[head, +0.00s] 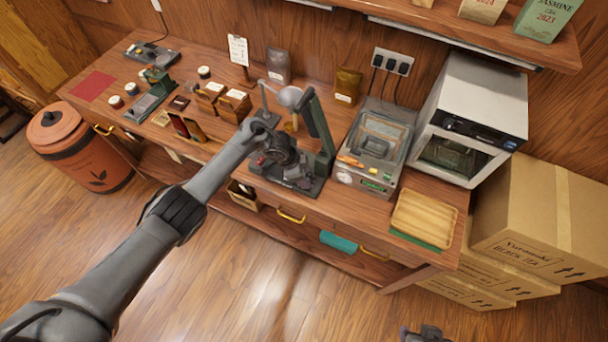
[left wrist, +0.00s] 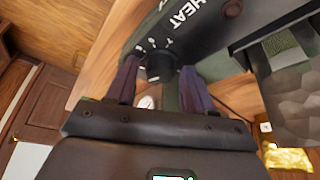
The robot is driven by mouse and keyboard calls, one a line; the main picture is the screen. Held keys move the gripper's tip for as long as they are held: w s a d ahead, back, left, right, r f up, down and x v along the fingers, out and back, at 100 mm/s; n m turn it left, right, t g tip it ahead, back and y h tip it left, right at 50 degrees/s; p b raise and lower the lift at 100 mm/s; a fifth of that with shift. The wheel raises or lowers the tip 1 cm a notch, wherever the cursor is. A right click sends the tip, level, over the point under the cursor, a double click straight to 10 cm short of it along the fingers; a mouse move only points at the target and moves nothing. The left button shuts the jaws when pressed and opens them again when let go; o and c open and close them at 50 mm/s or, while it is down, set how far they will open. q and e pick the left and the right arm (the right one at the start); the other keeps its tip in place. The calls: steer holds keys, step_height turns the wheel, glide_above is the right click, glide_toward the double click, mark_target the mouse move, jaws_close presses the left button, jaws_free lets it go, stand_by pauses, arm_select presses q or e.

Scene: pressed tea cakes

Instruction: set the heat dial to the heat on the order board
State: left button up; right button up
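The heat dial (left wrist: 159,66) is a dark round knob on a grey panel marked HEAT, with small white marks around it. In the left wrist view, my left gripper (left wrist: 161,68) has its two fingers apart, one on each side of the dial, with a gap visible. In the head view my left gripper (head: 278,154) is at the front of the grey press machine (head: 318,122) and hides the dial. The order board (head: 238,50) is a white card standing at the back; its writing is too small to read. A dark part, perhaps my right gripper (head: 425,334), shows at the bottom edge.
Right of the press are a scale-like machine (head: 372,150), a wooden tray (head: 424,216) and a white oven (head: 470,115). Wooden boxes (head: 234,104) and small jars stand to the left. Cardboard boxes (head: 535,215) are beside the counter.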

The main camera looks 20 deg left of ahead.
arm_select(q)
steer(key=shift+o, duration=0.6)
steer(key=shift+a+r, duration=0.15)
steer(key=shift+r, duration=0.4)
steer(key=p+v, duration=0.2)
steer(key=v, duration=0.7)
steer(key=shift+a+r, duration=0.15)
steer(key=shift+r, duration=0.15)
steer(key=shift+s+f, duration=0.1)
steer(key=shift+s, duration=0.15)
